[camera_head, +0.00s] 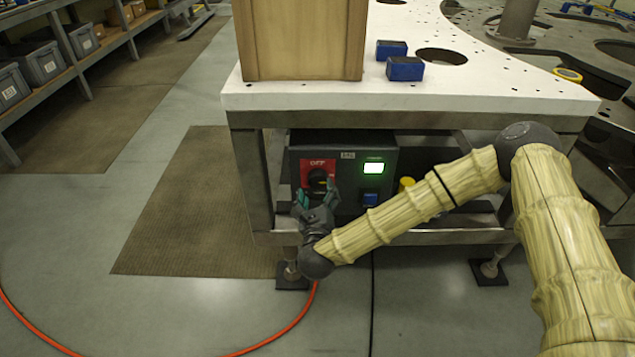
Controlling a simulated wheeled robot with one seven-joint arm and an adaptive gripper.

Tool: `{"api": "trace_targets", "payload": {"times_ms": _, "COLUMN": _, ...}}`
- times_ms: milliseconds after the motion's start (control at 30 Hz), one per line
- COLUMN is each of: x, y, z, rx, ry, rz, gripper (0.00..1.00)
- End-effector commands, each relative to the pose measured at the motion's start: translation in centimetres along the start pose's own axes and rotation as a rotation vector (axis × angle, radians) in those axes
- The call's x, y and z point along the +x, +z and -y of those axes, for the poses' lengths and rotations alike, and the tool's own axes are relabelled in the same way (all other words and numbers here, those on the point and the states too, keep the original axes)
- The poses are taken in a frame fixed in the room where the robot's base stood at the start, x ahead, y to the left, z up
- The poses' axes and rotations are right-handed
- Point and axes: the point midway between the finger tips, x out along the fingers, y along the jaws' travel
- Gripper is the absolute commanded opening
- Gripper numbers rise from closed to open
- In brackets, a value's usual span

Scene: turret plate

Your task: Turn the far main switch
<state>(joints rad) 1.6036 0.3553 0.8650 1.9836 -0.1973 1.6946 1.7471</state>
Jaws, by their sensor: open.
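A dark control box (345,157) is mounted under the front edge of the white table. On its left side is a rotary main switch (318,178), a black knob on a red plate marked OFF. My gripper (316,192) is open just in front of the knob, its fingertips at the knob's lower sides. Whether the fingers touch the knob cannot be told. The fingers hide the lower part of the switch. A lit green display (374,168) and a blue button (370,199) sit on the right of the box. Only this one switch shows clearly.
The white table (450,95) stands above the box, with a wooden box (302,40) and two blue blocks (405,68) on it. Table legs flank the box. A yellow thing (406,184) lies right of it. An orange hose (290,325) runs over the floor. Shelves stand left.

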Motion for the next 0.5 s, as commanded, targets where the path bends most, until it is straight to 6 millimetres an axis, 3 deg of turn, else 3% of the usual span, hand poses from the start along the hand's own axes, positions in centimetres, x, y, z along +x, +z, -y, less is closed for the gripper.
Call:
{"api": "trace_targets", "payload": {"times_ms": 200, "x": 3.3, "y": 0.0, "z": 0.0, "rx": -0.001, "ry": -0.001, "rz": 0.001, "gripper": 0.73}}
{"api": "trace_targets", "payload": {"times_ms": 500, "x": 5.3, "y": -0.1, "z": -0.1, "rx": -0.001, "ry": 0.001, "rz": -0.001, "gripper": 0.73}}
